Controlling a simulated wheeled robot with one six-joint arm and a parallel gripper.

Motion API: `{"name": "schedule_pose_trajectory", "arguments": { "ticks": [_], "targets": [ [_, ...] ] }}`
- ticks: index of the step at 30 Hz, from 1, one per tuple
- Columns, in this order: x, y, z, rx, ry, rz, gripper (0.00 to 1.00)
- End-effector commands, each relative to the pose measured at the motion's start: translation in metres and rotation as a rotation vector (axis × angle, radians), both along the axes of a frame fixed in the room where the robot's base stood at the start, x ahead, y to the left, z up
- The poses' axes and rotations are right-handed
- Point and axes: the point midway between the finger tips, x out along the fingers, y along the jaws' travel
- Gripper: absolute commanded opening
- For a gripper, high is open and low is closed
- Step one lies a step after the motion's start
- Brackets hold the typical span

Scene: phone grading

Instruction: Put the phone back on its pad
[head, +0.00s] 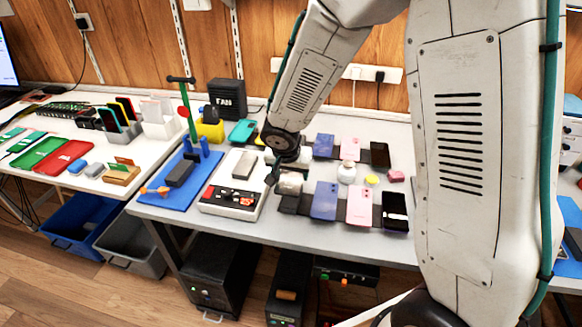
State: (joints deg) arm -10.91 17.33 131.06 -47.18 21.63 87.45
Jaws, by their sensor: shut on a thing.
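My gripper (281,176) hangs at the middle of the grey table, seen small and partly hidden by its own wrist. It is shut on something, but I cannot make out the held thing. Just below and right of it, a dark strip (290,204) has a bare left end. On this front strip lie a blue phone (324,201), a pink phone (360,206) and a black phone (395,212). Behind them is a back row with a blue phone (323,146), a pink phone (350,149) and a black phone (380,154).
A white tester box (225,197) and a blue mat (205,178) with a green stand lie left of my gripper. A small white jar (347,173), a yellow piece (372,180) and a pink block (396,176) sit between the phone rows. A black FAN box (227,98) stands behind.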

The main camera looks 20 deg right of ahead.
Motion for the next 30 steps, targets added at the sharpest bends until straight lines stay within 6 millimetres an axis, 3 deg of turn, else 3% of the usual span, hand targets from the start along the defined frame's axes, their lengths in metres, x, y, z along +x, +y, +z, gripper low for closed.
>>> {"name": "schedule_pose_trajectory", "arguments": {
  "ticks": [15, 30],
  "targets": [
    [0.0, -0.001, -0.05, 0.001, 0.003, 0.0, 0.37],
    [0.0, 0.0, -0.061, 0.002, 0.001, -0.001, 0.37]
  ]
}}
